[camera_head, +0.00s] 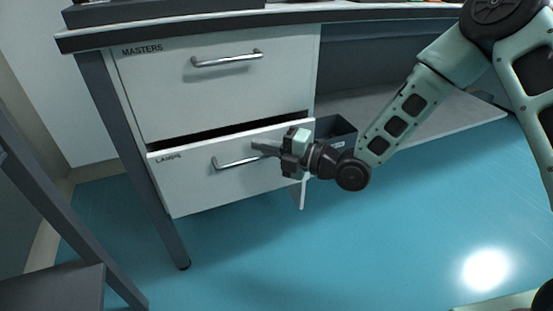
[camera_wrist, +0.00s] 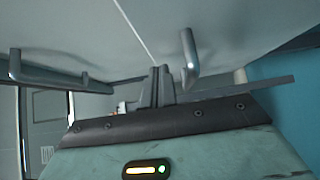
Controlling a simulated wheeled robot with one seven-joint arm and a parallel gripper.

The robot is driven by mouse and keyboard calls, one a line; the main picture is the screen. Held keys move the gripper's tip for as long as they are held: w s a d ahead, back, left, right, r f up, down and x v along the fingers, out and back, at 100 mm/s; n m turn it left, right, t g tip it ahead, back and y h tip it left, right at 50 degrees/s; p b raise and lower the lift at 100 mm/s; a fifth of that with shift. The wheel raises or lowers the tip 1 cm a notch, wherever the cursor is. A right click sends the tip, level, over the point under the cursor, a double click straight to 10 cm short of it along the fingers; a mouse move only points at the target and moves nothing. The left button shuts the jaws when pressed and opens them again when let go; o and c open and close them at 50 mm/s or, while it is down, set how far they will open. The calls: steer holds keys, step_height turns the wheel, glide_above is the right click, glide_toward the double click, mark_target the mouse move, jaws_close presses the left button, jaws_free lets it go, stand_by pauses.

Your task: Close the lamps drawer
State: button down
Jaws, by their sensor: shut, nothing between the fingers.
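The lamps drawer (camera_head: 195,184) is the lower white drawer, labelled LAMPS, with a silver bar handle (camera_head: 228,164). It stands out a little from the cabinet, with a dark gap along its top edge. My gripper (camera_head: 256,147) is shut and empty, at the upper right part of the lamps drawer's front, near the right end of its handle. In the wrist view, my gripper's fingers (camera_wrist: 160,84) are together beside a metal handle (camera_wrist: 189,58), close to the pale drawer fronts. I cannot tell whether the fingertips touch the front.
The masters drawer (camera_head: 210,90) above appears flush with the cabinet. A dark bin (camera_head: 340,134) stands on the lower shelf (camera_head: 440,120) to the right. A grey frame (camera_head: 60,230) stands at the left. The blue floor (camera_head: 330,255) in front is clear.

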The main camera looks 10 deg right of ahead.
mark_target(266, 134)
steer(key=shift+w+a, duration=0.15)
steer(key=shift+w, duration=0.4)
steer(key=w, duration=0.2)
steer(key=w+a+b, duration=0.1)
steer(key=w, duration=0.1)
steer(key=shift+w+a, duration=0.1)
steer(key=shift+w, duration=0.05)
steer(key=shift+w+r, duration=0.15)
steer(key=shift+w, duration=0.15)
